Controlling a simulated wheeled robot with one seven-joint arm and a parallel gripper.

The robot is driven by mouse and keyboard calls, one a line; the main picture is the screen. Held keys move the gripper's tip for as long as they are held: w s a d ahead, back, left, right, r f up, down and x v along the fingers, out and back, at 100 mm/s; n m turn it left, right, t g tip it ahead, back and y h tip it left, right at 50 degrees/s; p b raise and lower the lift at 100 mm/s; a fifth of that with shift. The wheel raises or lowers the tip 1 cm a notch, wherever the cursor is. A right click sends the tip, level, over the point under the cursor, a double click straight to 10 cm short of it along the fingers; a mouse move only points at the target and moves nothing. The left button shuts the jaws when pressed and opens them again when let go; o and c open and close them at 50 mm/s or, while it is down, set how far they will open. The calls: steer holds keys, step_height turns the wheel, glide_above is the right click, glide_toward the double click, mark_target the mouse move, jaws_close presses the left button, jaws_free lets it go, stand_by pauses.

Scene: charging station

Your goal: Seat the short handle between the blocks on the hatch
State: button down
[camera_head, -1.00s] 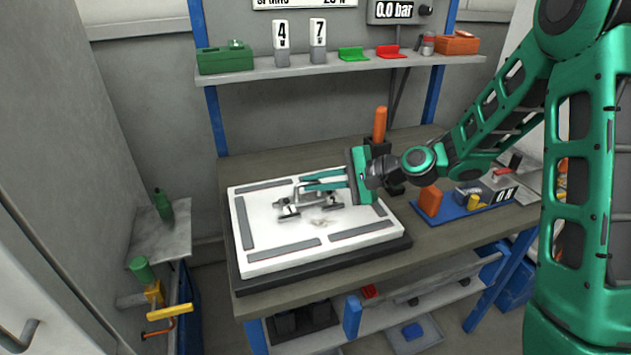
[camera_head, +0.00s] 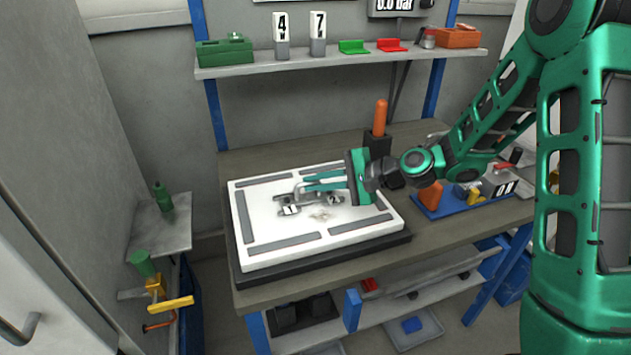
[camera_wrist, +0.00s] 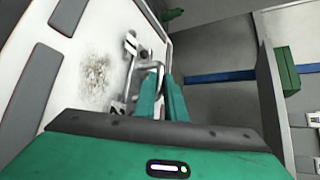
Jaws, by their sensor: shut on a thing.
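The hatch (camera_head: 315,238) is a white panel with grey strips, lying on the bench. Two small grey blocks show on it, a left block (camera_head: 290,210) and a right block (camera_head: 334,199), with pale marks. My gripper (camera_head: 304,183) reaches in from the right, low over the hatch, its teal fingers shut on the short grey metal handle (camera_wrist: 150,67). In the wrist view the handle sits at my fingertips (camera_wrist: 160,80), close to the blocks. The fingers hide part of the handle, and I cannot tell whether it touches the blocks or the panel.
An orange-handled tool (camera_head: 380,117) stands in a dark holder behind my gripper. A blue tray (camera_head: 460,204) with small parts lies to the right. A shelf (camera_head: 335,62) with blocks and small bins hangs above. The front left of the hatch is clear.

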steer(key=shift+f, duration=0.1)
steer(key=c, duration=1.7)
jaws_free()
steer(key=shift+c, duration=0.2)
steer(key=v, duration=1)
steer(key=shift+d, duration=0.4)
